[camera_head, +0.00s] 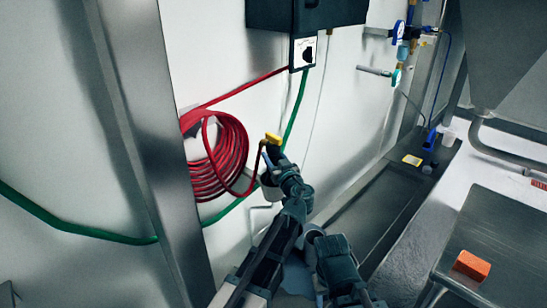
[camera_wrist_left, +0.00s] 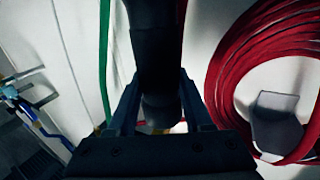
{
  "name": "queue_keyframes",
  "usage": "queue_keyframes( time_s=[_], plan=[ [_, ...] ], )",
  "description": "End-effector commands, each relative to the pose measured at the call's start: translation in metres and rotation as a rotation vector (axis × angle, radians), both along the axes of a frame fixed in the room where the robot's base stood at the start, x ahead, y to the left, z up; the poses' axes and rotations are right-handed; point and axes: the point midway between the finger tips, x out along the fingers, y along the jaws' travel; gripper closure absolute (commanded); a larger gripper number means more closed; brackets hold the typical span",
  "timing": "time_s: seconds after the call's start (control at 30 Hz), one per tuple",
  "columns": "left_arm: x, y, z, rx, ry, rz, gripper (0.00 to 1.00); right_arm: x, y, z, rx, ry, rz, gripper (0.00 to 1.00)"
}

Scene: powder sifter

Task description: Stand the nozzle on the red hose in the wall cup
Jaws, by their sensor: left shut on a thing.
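The red hose (camera_head: 228,150) hangs coiled on the wall, and its free end runs to the nozzle. The nozzle shows a yellow part (camera_head: 273,138) at its top; its dark body (camera_wrist_left: 160,45) stands between the fingers in the left wrist view. My left gripper (camera_head: 279,160) is shut on the nozzle, close to the wall and right of the coil. A pale cup-like shape (camera_head: 268,191), likely the wall cup, shows partly behind and below the gripper. Whether the nozzle's lower end touches it is hidden. My right gripper cannot be made out.
A green hose (camera_head: 85,228) runs along the wall behind a steel post (camera_head: 140,130). A dark box (camera_head: 300,14) hangs above. Valves (camera_head: 400,40) are at the upper right. A steel table (camera_head: 500,235) with an orange block (camera_head: 471,266) stands at the lower right.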

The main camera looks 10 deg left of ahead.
Motion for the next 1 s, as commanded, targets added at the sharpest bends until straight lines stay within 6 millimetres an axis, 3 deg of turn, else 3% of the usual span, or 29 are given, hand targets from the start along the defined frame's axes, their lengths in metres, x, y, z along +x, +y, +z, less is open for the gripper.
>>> queue_keyframes(
  time_s=[1.0],
  plan=[
    [0.0000, 0.0000, -0.0089, 0.001, 0.000, 0.000, 1.00, 0.0000, 0.0000, -0.0092, 0.000, 0.000, 0.000, 0.49]
  ],
)
